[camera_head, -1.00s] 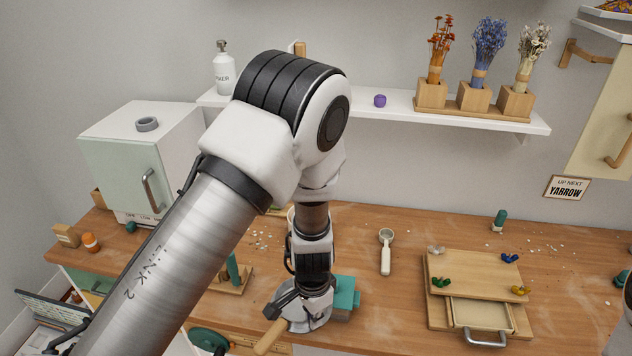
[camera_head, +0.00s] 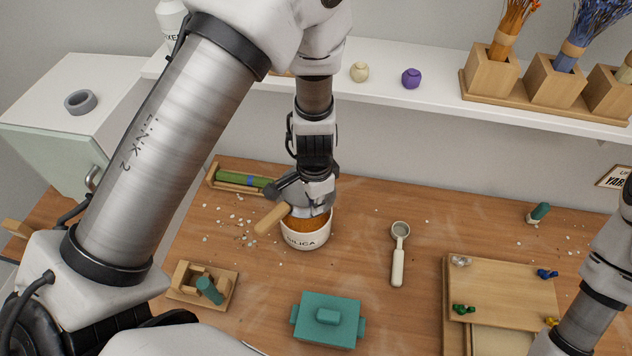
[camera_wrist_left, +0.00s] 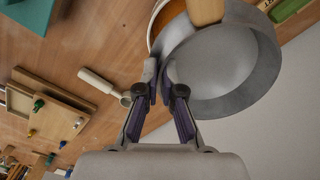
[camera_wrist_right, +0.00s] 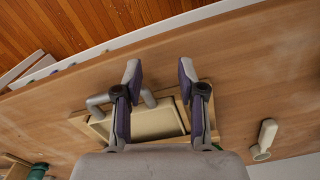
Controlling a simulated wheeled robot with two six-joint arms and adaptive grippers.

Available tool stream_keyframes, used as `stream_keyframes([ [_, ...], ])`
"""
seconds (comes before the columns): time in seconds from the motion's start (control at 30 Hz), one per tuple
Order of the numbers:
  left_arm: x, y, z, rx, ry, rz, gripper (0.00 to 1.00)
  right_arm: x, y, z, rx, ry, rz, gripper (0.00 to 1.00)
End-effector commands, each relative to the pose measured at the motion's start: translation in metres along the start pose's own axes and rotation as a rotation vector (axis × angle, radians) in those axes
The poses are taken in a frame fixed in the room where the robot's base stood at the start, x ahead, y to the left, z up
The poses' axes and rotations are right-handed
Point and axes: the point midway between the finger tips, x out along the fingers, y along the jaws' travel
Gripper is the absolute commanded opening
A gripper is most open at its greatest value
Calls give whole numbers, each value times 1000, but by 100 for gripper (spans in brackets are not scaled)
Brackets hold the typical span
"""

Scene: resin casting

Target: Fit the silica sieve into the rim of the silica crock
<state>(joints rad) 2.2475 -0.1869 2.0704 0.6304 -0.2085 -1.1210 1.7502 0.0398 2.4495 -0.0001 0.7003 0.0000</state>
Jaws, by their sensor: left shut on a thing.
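The silica crock (camera_head: 305,240), a white bowl lettered SILICA with an orange-brown inside, stands on the bench. My left gripper (camera_head: 306,196) is shut on the silica sieve, a grey round pan (camera_wrist_left: 225,72) with a wooden handle (camera_head: 271,219), and holds it at the crock's mouth. In the left wrist view the fingers (camera_wrist_left: 160,88) pinch the sieve's edge, and part of the crock shows behind the pan. The gripper hides much of the sieve in the head view, so I cannot tell whether it touches the rim. My right gripper (camera_wrist_right: 160,74) is open and empty.
A teal lidded box (camera_head: 327,320) stands in front of the crock, and a scoop (camera_head: 398,255) lies to its right. A wooden stand (camera_head: 190,285) and a holder with a green roll (camera_head: 240,180) are left. A board (camera_head: 500,285) with small coloured pieces is at right.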

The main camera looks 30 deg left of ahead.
Motion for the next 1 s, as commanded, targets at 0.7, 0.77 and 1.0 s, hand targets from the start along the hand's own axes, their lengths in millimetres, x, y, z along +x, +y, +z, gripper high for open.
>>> stream_keyframes([
  [0.7,42,0,0,0,0,0,0,28,0,0,0,-1,0,40],
  [0.77,42,0,0,0,1,0,0,29,0,0,0,-1,0,40],
  [1.0,42,0,0,0,1,0,0,28,0,0,0,-1,0,40],
])
